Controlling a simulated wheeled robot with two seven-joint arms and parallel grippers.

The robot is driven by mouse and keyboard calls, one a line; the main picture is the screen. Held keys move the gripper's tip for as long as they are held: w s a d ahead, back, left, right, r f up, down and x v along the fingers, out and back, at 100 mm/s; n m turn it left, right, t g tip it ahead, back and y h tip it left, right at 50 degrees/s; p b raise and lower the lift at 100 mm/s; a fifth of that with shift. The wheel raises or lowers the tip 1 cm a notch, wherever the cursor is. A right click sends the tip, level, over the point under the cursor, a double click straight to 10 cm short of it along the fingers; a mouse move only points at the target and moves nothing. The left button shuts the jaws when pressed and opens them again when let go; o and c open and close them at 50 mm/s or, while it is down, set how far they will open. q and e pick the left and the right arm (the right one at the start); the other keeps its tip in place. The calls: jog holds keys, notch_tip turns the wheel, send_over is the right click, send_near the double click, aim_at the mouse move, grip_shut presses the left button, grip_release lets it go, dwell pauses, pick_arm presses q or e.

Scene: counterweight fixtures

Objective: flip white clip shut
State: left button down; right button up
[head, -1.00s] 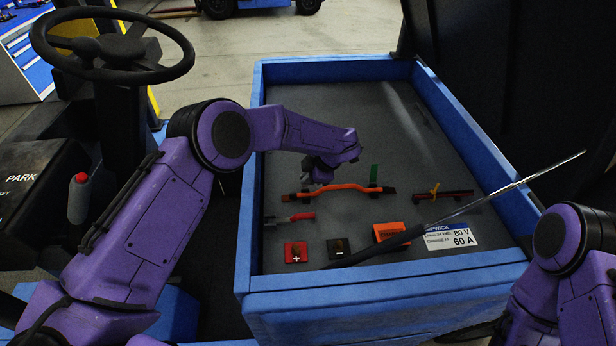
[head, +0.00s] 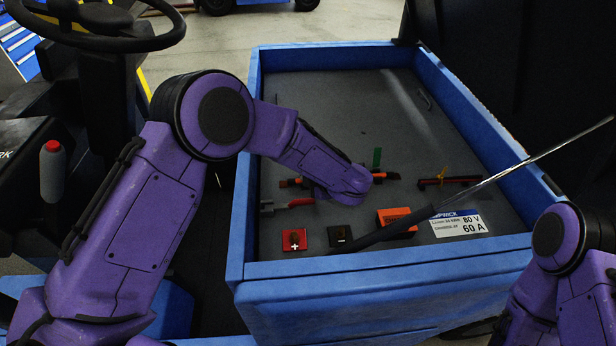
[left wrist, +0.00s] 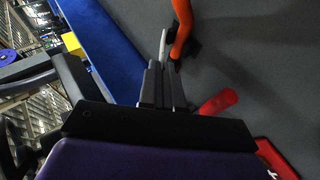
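A thin pale upright piece, which looks like the white clip (left wrist: 163,45), shows in the left wrist view beside the end of an orange bar (left wrist: 182,30). My left gripper (left wrist: 162,68) has its dark fingers close together just below the pale piece. They look shut, with nothing visible between them; whether they touch the clip I cannot tell. In the head view my left wrist hides the gripper, the white clip and the middle of the orange bar (head: 290,183).
The blue-walled tray (head: 370,268) also holds a green clip (head: 377,157), a yellow clip (head: 443,172), a red-handled piece (head: 300,202), red (head: 294,240) and black (head: 340,236) terminals and an orange block (head: 396,218). A metal rod (head: 520,164) slants across the right.

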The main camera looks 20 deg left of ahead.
pick_arm(q)
jog(key=shift+s+d+f+t+y+b, duration=0.1)
jog(key=shift+s+f+t+y+b, duration=0.1)
jog(key=shift+f+t+y+b, duration=0.25)
jog(key=shift+r, duration=0.15)
jog(key=c, duration=1.3)
grip_release()
jog(key=b+v, duration=0.2)
jog(key=v, duration=0.8)
jog(key=shift+s+d+r, duration=0.1)
jog(key=shift+s+r, duration=0.1)
